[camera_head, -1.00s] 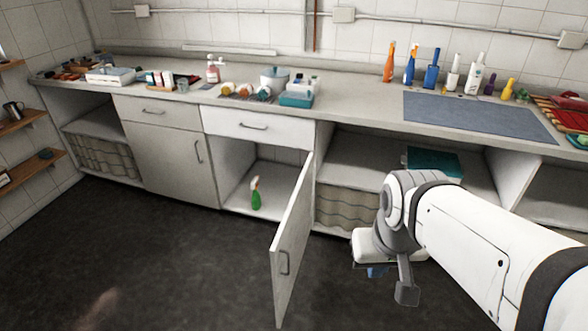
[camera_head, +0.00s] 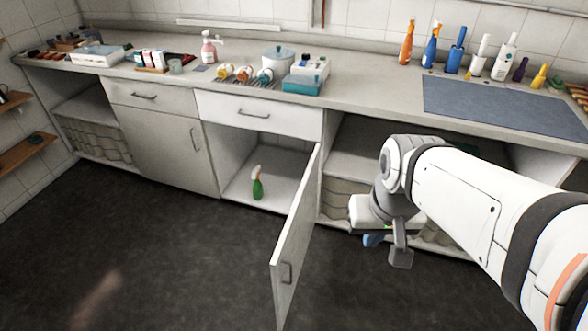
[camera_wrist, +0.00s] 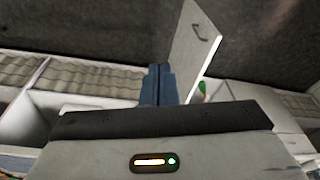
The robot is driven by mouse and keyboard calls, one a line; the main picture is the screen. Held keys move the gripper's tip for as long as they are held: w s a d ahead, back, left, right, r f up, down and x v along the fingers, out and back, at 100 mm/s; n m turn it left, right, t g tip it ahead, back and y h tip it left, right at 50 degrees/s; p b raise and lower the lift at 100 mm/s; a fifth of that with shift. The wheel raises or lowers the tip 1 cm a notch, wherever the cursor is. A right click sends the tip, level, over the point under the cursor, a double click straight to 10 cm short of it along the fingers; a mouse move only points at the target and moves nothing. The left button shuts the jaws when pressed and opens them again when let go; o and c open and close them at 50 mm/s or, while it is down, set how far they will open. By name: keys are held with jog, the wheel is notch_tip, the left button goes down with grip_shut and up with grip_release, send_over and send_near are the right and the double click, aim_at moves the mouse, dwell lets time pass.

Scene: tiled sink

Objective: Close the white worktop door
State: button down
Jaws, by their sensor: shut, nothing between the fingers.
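The white worktop door (camera_head: 297,243) stands wide open, swung out from the cabinet below the drawer, hinged on the right side of the opening. Its dark handle (camera_head: 286,273) is near the free edge. The open compartment (camera_head: 243,188) shows a green spray bottle (camera_head: 258,185) inside. My gripper (camera_head: 372,240) is to the right of the door, apart from it, in front of the shelf bay; its blue fingers are partly hidden by my wrist. In the wrist view my gripper (camera_wrist: 158,72) is shut and empty, with the door (camera_wrist: 190,48) just to its right in the picture.
The worktop (camera_head: 370,90) holds bottles, a pot (camera_head: 278,60), a teal box (camera_head: 301,84) and a blue-grey mat (camera_head: 505,106). The dark floor (camera_head: 190,265) left of the open door is clear.

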jog(key=a+f+m+g+y+b, duration=0.35)
jog(key=f+b, duration=0.35)
jog(key=f, duration=0.5)
jog(key=m+t+y+b, duration=0.7)
jog(key=m+y+b, duration=0.7)
jog(key=m+b, duration=0.45)
send_near(284, 241)
jog(key=shift+n+g+h, duration=0.25)
jog(key=shift+n, duration=0.25)
jog(key=b+x, duration=0.3)
jog(key=x, duration=0.2)
jog(key=shift+w+f, duration=0.1)
jog(key=shift+w, duration=0.05)
jog(key=shift+b+x, duration=0.4)
jog(key=shift+x, duration=0.4)
